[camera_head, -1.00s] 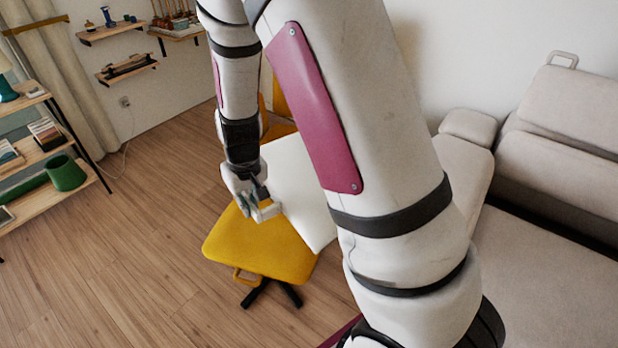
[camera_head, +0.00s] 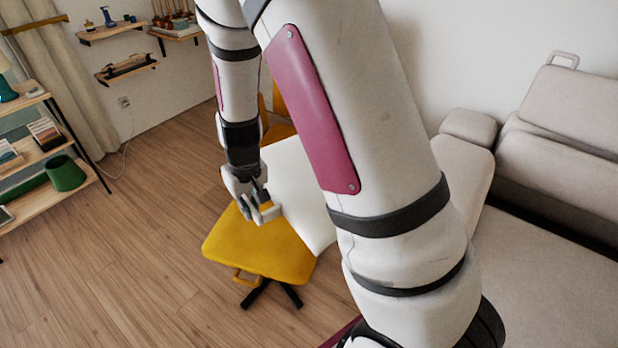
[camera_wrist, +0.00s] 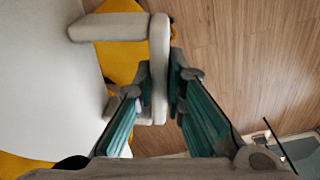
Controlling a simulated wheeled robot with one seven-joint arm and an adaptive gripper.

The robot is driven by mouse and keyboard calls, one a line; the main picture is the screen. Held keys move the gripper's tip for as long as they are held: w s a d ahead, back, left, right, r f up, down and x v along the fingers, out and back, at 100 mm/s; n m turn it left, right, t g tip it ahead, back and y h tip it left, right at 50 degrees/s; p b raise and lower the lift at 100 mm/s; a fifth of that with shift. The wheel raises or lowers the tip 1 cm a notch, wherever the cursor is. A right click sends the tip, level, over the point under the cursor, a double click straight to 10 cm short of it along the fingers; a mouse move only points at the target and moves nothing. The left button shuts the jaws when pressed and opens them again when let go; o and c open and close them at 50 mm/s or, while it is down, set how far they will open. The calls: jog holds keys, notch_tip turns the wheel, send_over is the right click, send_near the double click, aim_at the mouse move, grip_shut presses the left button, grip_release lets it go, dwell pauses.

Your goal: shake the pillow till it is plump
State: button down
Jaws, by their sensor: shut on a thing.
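The pillow (camera_head: 297,190) is a flat white slab with a pale handle bar at its edge. In the head view it hangs tilted above the yellow chair, its right part hidden behind my arm. In the wrist view the pillow (camera_wrist: 45,85) fills the left side, and its handle (camera_wrist: 159,60) stands between my fingers. My gripper (camera_head: 258,207) is shut on this handle at the pillow's left edge. The green-padded fingers of my gripper (camera_wrist: 160,85) press on the bar from both sides.
A yellow swivel chair (camera_head: 250,248) stands below the pillow. A beige sofa (camera_head: 545,250) fills the right side. A shelf unit (camera_head: 80,180) stands at the left, with wall shelves (camera_head: 127,70) behind. The wooden floor at left is clear.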

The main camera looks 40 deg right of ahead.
notch_tip(320, 180, up, 8)
jog(key=shift+s+r, duration=0.1)
notch_tip(320, 180, down, 8)
jog(key=shift+r, duration=0.25)
